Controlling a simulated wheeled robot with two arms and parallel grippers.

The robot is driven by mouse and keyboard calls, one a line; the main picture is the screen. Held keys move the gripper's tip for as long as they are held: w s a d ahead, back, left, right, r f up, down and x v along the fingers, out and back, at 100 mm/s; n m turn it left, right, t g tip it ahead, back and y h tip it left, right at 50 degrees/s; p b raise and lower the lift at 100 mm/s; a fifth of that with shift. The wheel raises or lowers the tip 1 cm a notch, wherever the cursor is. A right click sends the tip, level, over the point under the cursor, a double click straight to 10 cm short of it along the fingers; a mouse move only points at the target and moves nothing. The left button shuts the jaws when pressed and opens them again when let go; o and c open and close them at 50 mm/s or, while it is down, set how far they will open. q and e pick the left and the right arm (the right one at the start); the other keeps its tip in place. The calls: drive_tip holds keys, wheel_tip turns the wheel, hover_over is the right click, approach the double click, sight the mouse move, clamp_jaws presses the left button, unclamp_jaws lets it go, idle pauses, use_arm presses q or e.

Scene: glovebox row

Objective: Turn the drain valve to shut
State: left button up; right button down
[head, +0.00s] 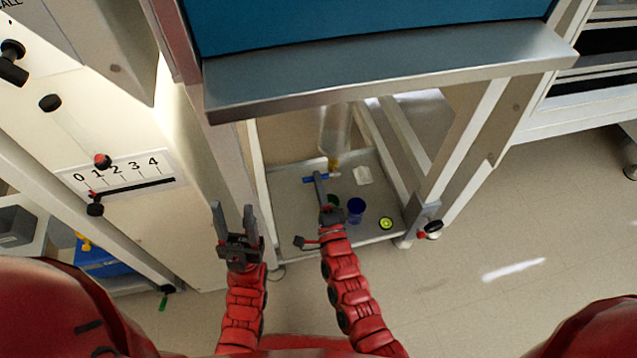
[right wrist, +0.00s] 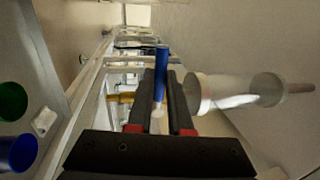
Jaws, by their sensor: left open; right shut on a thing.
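The drain valve has a blue handle (head: 309,181) and a small brass-coloured body (head: 334,162) below a clear cylinder (head: 335,128). In the head view the handle lies roughly sideways, across the line of the cylinder. My right gripper (head: 319,177) is shut on the handle. In the right wrist view the blue handle (right wrist: 161,70) stands between the two dark fingers (right wrist: 160,95), and the clear cylinder (right wrist: 235,90) is to their right. The brass part (right wrist: 122,97) is partly hidden behind a finger. My left gripper (head: 233,210) is open and empty, left of the valve.
A grey tray (head: 290,215) under the bench holds a blue cup (head: 356,207), a green cup (head: 333,201), a yellow-green round item (head: 386,223) and a white piece (head: 363,175). A metal ledge (head: 400,68) hangs above. A numbered panel (head: 125,175) is at left.

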drive_tip(key=c, duration=0.8)
unclamp_jaws()
drive_tip(key=shift+c, duration=0.2)
drive_tip(key=p+v, duration=0.1)
drive_tip(key=v, duration=0.6)
drive_tip(key=shift+s, duration=0.25)
drive_tip(key=shift+d+f, duration=0.1)
